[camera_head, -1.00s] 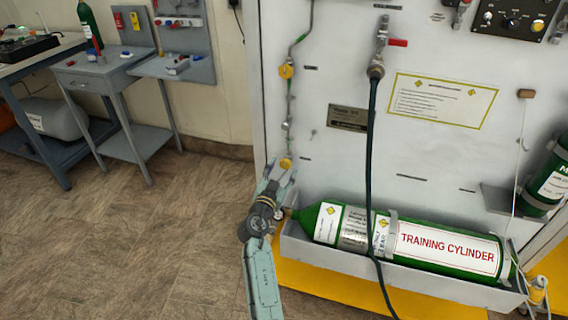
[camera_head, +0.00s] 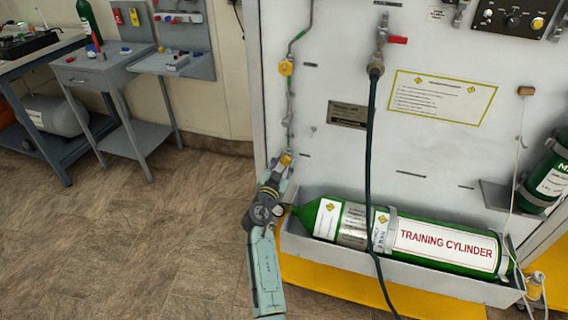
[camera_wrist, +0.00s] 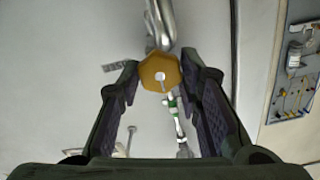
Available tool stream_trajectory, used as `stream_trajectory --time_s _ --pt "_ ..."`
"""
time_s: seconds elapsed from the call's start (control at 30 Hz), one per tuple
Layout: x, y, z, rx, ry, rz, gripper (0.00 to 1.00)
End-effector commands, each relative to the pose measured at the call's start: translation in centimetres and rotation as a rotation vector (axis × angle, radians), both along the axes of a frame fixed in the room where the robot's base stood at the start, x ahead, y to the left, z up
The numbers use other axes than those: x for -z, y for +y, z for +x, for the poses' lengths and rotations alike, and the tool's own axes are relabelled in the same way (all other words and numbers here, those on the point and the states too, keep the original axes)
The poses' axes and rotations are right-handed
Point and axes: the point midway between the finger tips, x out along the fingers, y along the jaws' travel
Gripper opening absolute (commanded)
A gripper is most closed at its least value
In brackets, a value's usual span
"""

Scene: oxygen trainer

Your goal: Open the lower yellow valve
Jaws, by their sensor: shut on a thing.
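The lower yellow valve (camera_head: 286,159) is a small yellow knob low on the thin pipe of the white panel. In the wrist view it is a yellow, many-sided knob (camera_wrist: 160,72) with a pale centre. My gripper (camera_head: 281,168) is at this knob, and its fingertips partly cover it in the head view. In the wrist view my gripper (camera_wrist: 163,82) has one dark finger on each side of the knob and is shut on it. The exact contact is hard to see. The upper yellow valve (camera_head: 286,68) sits higher on the same pipe.
The green training cylinder (camera_head: 440,240) lies in a grey trough (camera_head: 420,278) just right of my gripper. A dark hose (camera_head: 369,170) hangs down the panel from a red-handled valve (camera_head: 396,40). The floor (camera_head: 160,230) to the left is clear.

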Motion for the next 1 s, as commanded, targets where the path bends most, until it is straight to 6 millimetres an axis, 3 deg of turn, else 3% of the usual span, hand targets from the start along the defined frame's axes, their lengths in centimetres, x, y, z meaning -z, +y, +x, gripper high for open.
stream_trajectory --time_s 0.27,0.57,1.0 --pt "0.02 0.0 -0.01 0.0 0.0 0.0 0.04" --pt "0.19 0.03 -0.01 -0.001 0.018 -0.053 0.04" --pt "0.26 0.08 -0.02 0.0 0.109 -0.332 0.04"
